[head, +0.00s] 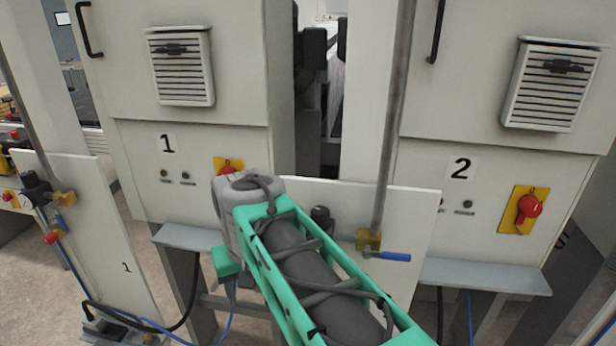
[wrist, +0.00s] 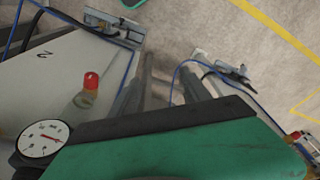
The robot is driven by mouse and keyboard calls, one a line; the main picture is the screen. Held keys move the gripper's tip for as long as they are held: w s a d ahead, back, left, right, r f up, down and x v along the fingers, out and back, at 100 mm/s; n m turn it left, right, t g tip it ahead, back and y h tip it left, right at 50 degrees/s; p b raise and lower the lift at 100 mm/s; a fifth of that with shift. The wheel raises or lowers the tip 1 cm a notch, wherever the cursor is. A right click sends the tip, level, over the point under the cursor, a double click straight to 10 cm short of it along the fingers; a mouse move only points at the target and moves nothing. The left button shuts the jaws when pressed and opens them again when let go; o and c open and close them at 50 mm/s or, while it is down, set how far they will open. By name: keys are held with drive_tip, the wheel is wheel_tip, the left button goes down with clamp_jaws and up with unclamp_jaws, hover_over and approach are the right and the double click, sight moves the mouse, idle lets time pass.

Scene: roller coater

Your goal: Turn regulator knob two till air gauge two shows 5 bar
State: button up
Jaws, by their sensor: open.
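Air gauge two (wrist: 41,140) is a round white dial with a reddish needle at the lower left of the wrist view. Its scale is too small to read surely. Beside it is a clear bowl with a red end (wrist: 90,83), on the panel marked 2 (wrist: 40,55). In the head view, a black knob (head: 321,215), apparently regulator knob two, shows just above my arm at panel two. My arm hides the gauge there. My gripper (wrist: 175,128) shows as a green body with a black edge, close to the gauge. It is open; its fingertips are not clearly visible.
Panel two (head: 418,220) carries a brass valve with a blue handle (head: 390,256) right of my arm. A vertical pipe (head: 392,130) rises from it. Panel one (head: 95,215) has its own gauge (head: 30,203) at left. Shelves (head: 485,276) jut from the cabinets.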

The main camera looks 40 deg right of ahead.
sight(321, 210)
drive_tip(key=d+r+m+p, duration=0.1)
drive_tip(key=d+r+m, duration=0.1)
drive_tip(key=d+r, duration=0.3)
drive_tip(key=s+d+r+m+g+p, duration=0.1)
drive_tip(key=d+r+m+p, duration=0.1)
drive_tip(key=d+r, duration=0.4)
drive_tip(key=s+d+r+m+p, duration=0.1)
drive_tip(key=d+r+m, duration=0.1)
drive_tip(key=d+r, duration=0.3)
drive_tip(key=shift+d+r+g+p, duration=0.15)
drive_tip(key=shift+r+g, duration=0.05)
drive_tip(key=shift+r, duration=0.75)
drive_tip(key=shift+d+r+g+p, duration=0.15)
drive_tip(key=shift+r+g, duration=0.05)
drive_tip(key=shift+r, duration=0.75)
wheel_tip(321, 210, down, 8)
drive_tip(key=b, duration=0.5)
drive_tip(key=shift+r, duration=0.15)
drive_tip(key=shift+c, duration=0.4)
clamp_jaws()
